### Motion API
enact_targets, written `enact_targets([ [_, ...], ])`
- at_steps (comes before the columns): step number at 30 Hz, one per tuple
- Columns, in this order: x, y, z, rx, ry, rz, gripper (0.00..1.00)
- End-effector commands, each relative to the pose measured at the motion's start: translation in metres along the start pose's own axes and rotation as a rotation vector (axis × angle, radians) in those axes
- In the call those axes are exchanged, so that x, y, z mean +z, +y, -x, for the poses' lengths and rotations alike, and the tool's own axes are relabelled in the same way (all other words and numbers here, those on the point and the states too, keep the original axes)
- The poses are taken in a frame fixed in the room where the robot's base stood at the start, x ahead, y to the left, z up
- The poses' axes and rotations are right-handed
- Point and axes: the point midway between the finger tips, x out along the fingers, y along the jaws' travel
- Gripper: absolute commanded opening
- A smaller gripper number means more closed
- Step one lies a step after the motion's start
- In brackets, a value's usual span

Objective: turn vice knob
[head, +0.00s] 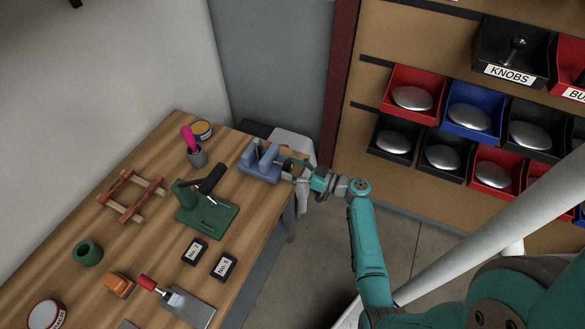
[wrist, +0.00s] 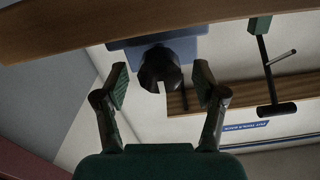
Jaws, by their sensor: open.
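The blue vice (head: 262,162) sits at the table's right back corner in the head view; in the wrist view its blue body (wrist: 180,48) shows at the top. Its dark, notched knob (wrist: 158,68) sticks out from the body toward my gripper. My gripper (head: 293,170) is at the vice's right side, over the table's edge. In the wrist view my gripper (wrist: 161,84) is open, with one green-padded finger on each side of the knob and a gap on both sides. The knob is hard to make out in the head view.
The wooden table (head: 150,240) holds a green press (head: 208,218), a grey cup (head: 197,157) with a pink-handled tool, a wooden rack (head: 130,196) and two black labelled boxes (head: 194,252). Shelf bins (head: 413,95) stand behind on the right. Floor is open right of the table.

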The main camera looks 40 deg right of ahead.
Motion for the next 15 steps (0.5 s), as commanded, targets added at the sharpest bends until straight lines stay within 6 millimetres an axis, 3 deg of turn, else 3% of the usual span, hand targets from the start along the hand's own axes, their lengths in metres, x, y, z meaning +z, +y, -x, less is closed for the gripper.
enact_targets([
  [5, 0.000, 0.001, 0.011, 0.003, 0.001, 0.000, 0.70],
  [15, 0.000, 0.001, 0.074, 0.005, 0.001, 0.000, 0.70],
])
